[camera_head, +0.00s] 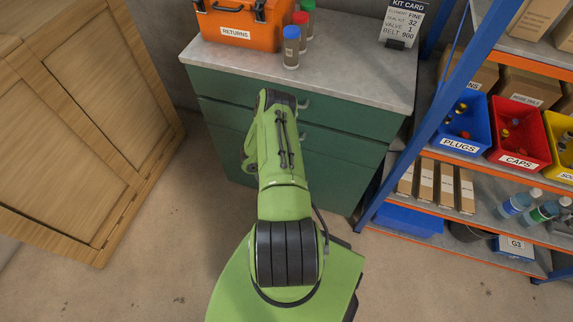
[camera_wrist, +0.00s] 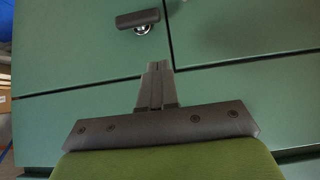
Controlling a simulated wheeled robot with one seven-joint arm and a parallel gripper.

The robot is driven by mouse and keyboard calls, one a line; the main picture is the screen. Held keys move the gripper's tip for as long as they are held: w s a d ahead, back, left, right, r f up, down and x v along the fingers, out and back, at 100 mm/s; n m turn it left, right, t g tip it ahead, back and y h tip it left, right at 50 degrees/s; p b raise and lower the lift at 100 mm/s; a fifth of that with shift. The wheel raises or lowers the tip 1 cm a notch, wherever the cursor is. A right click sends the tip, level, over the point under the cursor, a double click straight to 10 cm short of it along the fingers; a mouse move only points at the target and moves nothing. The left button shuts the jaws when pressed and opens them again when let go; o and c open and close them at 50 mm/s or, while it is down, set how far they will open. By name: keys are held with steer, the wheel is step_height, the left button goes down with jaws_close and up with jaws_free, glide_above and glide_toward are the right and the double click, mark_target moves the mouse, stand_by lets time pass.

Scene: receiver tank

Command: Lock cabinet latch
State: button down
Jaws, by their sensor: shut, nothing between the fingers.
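The green cabinet (camera_head: 345,160) with a grey top stands ahead of me in the head view. Its front (camera_wrist: 240,110) fills the wrist view, with dark seams between the panels. A dark bar-shaped latch handle (camera_wrist: 138,19) on a silver round boss sits on a panel near the top of the wrist view. The bar lies nearly horizontal. My gripper (camera_wrist: 158,68) is shut and empty, with its fingertips just below the handle in the picture and apart from it. In the head view my arm hides the gripper and part of the cabinet front.
An orange case (camera_head: 238,27), a blue-capped bottle (camera_head: 291,48) and other bottles stand on the cabinet top. A blue-framed shelf with bins (camera_head: 466,128) is close on the right. A wooden crate (camera_head: 85,110) stands left. Floor is clear between crate and cabinet.

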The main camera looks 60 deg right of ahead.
steer(key=d+f+b, duration=0.3)
steer(key=f, duration=0.4)
steer(key=shift+w+f, duration=0.15)
steer(key=shift+w, duration=0.1)
